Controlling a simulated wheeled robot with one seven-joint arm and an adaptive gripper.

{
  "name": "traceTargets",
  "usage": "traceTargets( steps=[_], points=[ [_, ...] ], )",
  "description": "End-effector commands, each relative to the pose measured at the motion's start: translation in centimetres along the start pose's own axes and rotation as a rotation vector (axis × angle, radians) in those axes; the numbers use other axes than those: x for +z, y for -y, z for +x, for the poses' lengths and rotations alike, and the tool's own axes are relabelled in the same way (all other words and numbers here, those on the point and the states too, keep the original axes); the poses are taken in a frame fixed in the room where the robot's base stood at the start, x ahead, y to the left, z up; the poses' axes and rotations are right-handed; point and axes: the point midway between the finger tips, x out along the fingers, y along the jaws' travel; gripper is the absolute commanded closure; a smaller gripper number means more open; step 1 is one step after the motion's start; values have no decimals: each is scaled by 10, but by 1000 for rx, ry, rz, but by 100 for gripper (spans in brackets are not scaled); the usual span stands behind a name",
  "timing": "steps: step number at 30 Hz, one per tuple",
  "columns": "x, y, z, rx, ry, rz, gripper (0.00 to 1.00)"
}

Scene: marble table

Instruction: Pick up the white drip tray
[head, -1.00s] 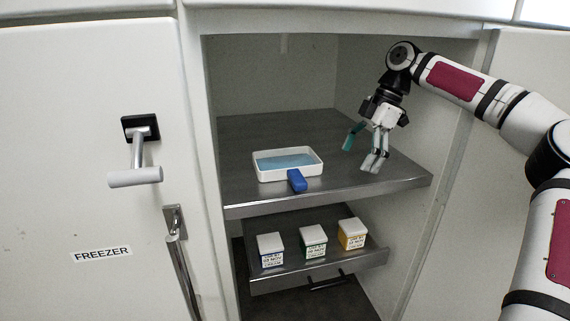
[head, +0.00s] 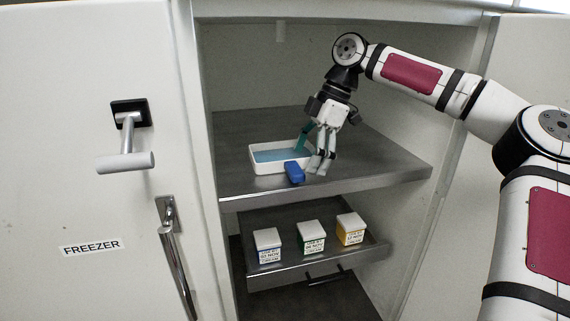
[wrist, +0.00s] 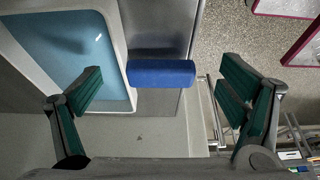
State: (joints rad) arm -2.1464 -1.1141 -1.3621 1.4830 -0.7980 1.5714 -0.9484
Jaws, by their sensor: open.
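The white drip tray (head: 254,165) is a shallow rectangular tray with a blue inside, on the upper metal shelf of the open freezer. A blue block (head: 294,172) sits at its front edge, touching or nearly touching it. My gripper (head: 316,158) is open and empty at the tray's right end, pointing down. In the wrist view, the tray (wrist: 116,40) fills the upper left and the blue block (wrist: 160,73) shows between the spread green-padded fingers (wrist: 162,90). The left finger overlaps the tray; I cannot tell whether it touches.
The upper shelf (head: 385,165) is clear to the right of my gripper. The freezer door (head: 60,180) with handles stands at the left.

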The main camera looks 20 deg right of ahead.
Motion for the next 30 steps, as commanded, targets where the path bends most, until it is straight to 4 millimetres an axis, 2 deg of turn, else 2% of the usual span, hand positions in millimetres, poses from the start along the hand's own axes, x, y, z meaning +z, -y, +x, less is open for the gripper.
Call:
traceTargets(
  steps=[3, 12, 14, 18, 20, 30],
  points=[
    [2, 0, 14, -1, -1, 3, 11],
    [2, 0, 18, 1, 0, 3, 11],
    [2, 0, 18, 1, 0, 3, 22],
    [2, 0, 18, 1, 0, 3, 54],
    [2, 0, 18, 1, 0, 3, 66],
    [1, 0, 16, 2, -1, 3, 66]
  ],
)
